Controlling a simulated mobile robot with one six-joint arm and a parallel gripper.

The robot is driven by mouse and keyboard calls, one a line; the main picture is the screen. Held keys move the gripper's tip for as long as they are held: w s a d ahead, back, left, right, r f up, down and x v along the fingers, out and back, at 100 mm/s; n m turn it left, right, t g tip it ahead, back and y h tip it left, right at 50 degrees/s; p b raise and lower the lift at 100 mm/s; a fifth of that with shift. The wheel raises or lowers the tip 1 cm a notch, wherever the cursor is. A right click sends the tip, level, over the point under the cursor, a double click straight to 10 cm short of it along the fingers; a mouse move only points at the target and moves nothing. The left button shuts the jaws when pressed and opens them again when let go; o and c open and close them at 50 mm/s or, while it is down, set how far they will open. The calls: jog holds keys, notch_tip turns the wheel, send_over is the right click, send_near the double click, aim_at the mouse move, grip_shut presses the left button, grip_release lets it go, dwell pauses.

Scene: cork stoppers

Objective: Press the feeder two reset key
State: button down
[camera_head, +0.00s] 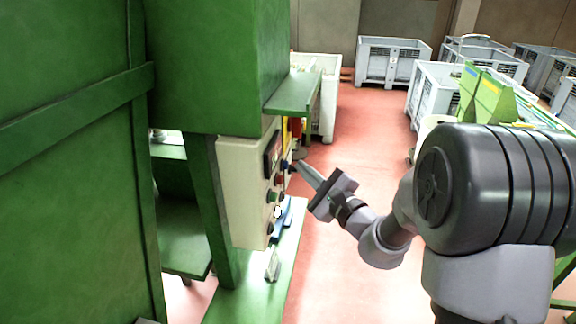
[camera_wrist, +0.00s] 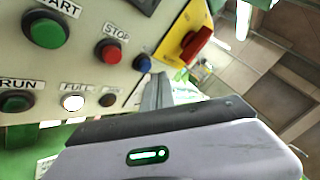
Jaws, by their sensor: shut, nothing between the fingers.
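A cream control panel (camera_head: 240,190) is fixed to the green machine at the centre of the head view. In the wrist view it carries a green START button (camera_wrist: 45,30), a red STOP button (camera_wrist: 110,51) and a small blue button (camera_wrist: 142,63). I can read no label by the blue button, and no feeder number. My gripper (camera_head: 301,166) is shut and empty, its fingertips pointing at the panel close to the blue button. In the wrist view the fingertips (camera_wrist: 161,78) are just beside and below the blue button; I cannot tell whether they touch it.
A yellow plate with a red switch (camera_wrist: 196,42) lies right of the blue button. RUN (camera_wrist: 15,102) and FULL (camera_wrist: 73,102) lamps sit below. A green ledge (camera_head: 295,93) overhangs the panel. Grey crates (camera_head: 392,62) stand behind; the red floor (camera_head: 355,130) between is clear.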

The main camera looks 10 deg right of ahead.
jog(key=shift+a, duration=0.15)
jog(key=shift+w+a, duration=0.15)
jog(key=shift+a, duration=0.15)
jog(key=shift+w+a, duration=0.1)
jog(key=shift+a, duration=0.3)
dwell(0.7)
jog(key=shift+d, duration=0.1)
jog(key=shift+s+d+b, duration=0.25)
jog(key=shift+d+b, duration=0.25)
jog(key=shift+d, duration=0.2)
jog(key=d, duration=0.1)
jog(key=s+d+b, duration=0.1)
jog(key=d, duration=0.2)
jog(key=shift+s+d, duration=0.25)
jog(key=shift+d, duration=0.15)
dwell(0.5)
